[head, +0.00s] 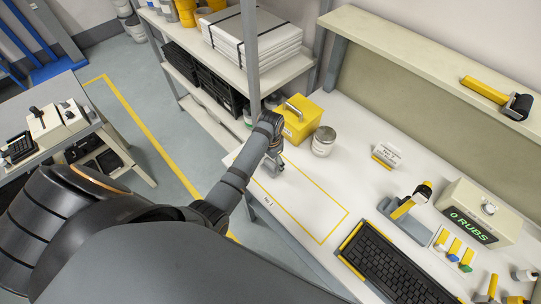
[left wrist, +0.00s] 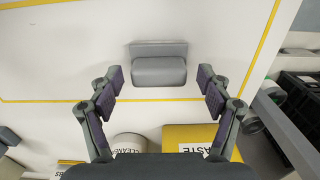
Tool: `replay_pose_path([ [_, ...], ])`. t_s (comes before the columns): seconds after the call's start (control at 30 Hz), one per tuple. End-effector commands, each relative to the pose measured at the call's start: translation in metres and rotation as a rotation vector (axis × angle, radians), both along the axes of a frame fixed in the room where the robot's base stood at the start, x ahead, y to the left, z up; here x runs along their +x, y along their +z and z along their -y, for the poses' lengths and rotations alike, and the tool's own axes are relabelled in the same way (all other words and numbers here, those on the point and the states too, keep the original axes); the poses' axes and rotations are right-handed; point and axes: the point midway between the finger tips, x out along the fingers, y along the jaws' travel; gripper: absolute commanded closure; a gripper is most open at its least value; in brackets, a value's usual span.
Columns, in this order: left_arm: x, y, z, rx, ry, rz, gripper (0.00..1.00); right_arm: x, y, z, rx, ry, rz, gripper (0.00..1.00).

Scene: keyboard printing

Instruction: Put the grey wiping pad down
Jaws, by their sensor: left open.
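The grey wiping pad (left wrist: 158,70) shows in the left wrist view as a grey block with a flat back part. It appears to rest on the white bench top, inside a yellow outlined area. My left gripper (left wrist: 161,78) is open, with one finger on each side of the pad and a visible gap to both. In the head view my left gripper (head: 273,163) points down over the far left part of the outlined area and mostly hides the pad. My right gripper is not in view.
A yellow waste box (head: 300,120) and a cleaner tin (head: 323,141) stand just behind the gripper. A keyboard (head: 385,265), a stand with a yellow-handled tool (head: 405,208) and a rub counter (head: 475,215) are to the right. The outlined area's near part is clear.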

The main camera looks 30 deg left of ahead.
Motion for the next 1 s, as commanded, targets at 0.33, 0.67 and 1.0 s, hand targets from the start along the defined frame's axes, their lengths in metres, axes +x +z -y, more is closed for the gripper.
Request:
replay_pose_path([
  [0.33,0.001,0.080,0.000,0.000,0.000,0.006,0.22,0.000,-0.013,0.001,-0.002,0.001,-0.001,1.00],
  [0.67,0.000,0.114,0.000,0.000,0.000,0.000,0.22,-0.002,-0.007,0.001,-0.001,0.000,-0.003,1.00],
  [1.0,0.000,0.114,0.000,0.000,0.000,0.001,0.22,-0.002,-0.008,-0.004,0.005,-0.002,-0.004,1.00],
])
